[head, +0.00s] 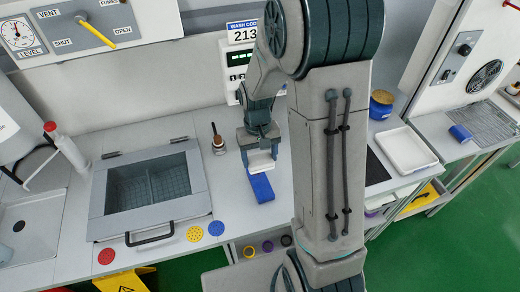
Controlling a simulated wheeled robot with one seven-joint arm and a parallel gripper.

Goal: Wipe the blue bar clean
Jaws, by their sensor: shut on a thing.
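The blue bar (263,189) lies flat on the pale worktop, right of the sunken grey basin. My gripper (262,162) points down at the bar's far end. It is shut on a pale, whitish block-like thing (261,167), whose edges are hard to tell from the fingers. The pale thing seems to touch or hover just over the bar; I cannot tell which. I see no clear mark on the visible part of the bar.
A framed basin (97,205) with a black handle is at left. A small brush-like tool (218,143) stands near my gripper. Colored discs lie along the front edge, including a blue one (216,228). A white tray (405,150) and a small blue block (460,133) are at right.

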